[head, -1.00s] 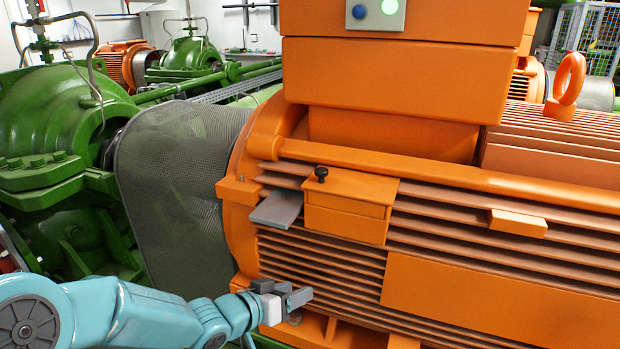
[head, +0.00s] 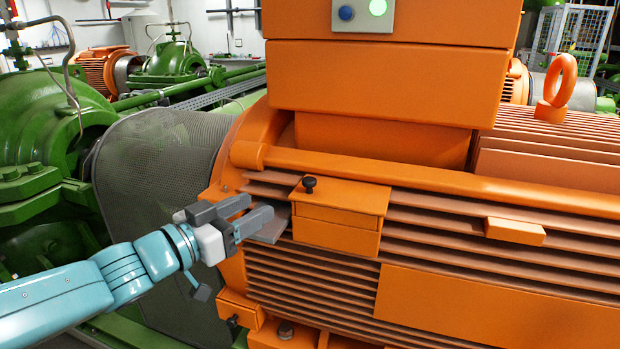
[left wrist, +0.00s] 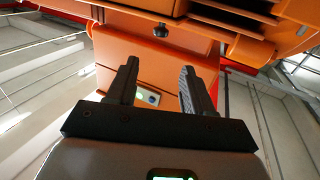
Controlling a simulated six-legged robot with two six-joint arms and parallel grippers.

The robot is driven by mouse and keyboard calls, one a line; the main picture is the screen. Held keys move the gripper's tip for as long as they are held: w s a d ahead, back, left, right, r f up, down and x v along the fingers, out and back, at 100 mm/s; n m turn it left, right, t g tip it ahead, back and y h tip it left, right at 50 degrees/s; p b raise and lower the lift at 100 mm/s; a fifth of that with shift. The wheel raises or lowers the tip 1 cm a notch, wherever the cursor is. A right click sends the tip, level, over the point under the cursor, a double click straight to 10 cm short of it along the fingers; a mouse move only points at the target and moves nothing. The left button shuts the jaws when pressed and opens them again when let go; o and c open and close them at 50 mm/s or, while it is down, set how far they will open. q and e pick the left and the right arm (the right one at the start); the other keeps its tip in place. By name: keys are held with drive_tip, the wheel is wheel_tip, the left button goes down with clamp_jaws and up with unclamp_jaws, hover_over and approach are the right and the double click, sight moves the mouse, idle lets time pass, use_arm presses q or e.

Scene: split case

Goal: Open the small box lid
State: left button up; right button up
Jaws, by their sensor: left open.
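The small orange box (head: 337,232) sits on the side of the big orange motor. Its lid (head: 345,196) lies flat and closed, with a black knob (head: 310,184) at its left end. The knob also shows in the left wrist view (left wrist: 162,30), beyond my fingers. My left gripper (head: 262,207) is open and empty, just left of the box and below the knob's height in the picture. My right gripper is not in view.
The finned orange motor (head: 480,290) fills the right side. An orange cabinet (head: 390,88) with a blue button and a green light stands above the box. A mesh guard (head: 155,165) and green pump (head: 45,150) stand at left. An orange ledge (head: 515,231) juts out right of the box.

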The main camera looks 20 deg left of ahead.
sight(305, 182)
use_arm(q)
drive_tip(key=x, duration=1.5)
drive_tip(key=shift+w+d+p, duration=0.1)
drive_tip(key=shift+w+p, duration=0.1)
drive_tip(key=shift+p, duration=0.2)
drive_tip(key=shift+f, duration=0.1)
clamp_jaws()
